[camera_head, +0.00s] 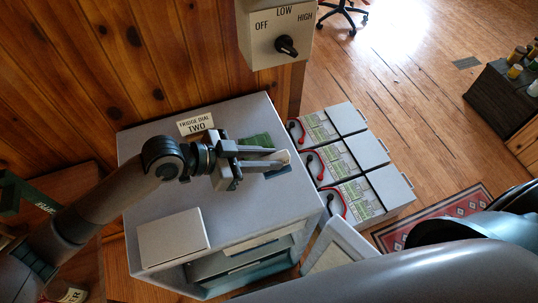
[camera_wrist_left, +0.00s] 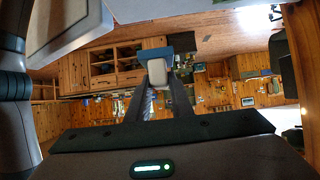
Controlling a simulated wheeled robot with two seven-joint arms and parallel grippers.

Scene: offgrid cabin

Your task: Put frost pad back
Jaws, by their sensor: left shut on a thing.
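My left gripper (camera_head: 280,158) reaches over the grey fridge top (camera_head: 225,200), its fingers pointing right. It is shut on a small pale block with a blue part (camera_head: 279,171). In the left wrist view the pale block (camera_wrist_left: 159,72) sits between the fingertips, with a flat blue part (camera_wrist_left: 155,53) behind it. I cannot tell for sure that this is the frost pad. The fridge's front is open, showing a shelf (camera_head: 248,255) inside. Its pale door (camera_head: 341,246) stands swung out to the right. My right gripper is not in view.
A pale flat square (camera_head: 172,237) and a green item (camera_head: 257,144) lie on the fridge top near a "FRIDGE DIAL TWO" label (camera_head: 195,124). A dial box (camera_head: 277,36) hangs above. Batteries (camera_head: 346,155) with red cables stand right of the fridge.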

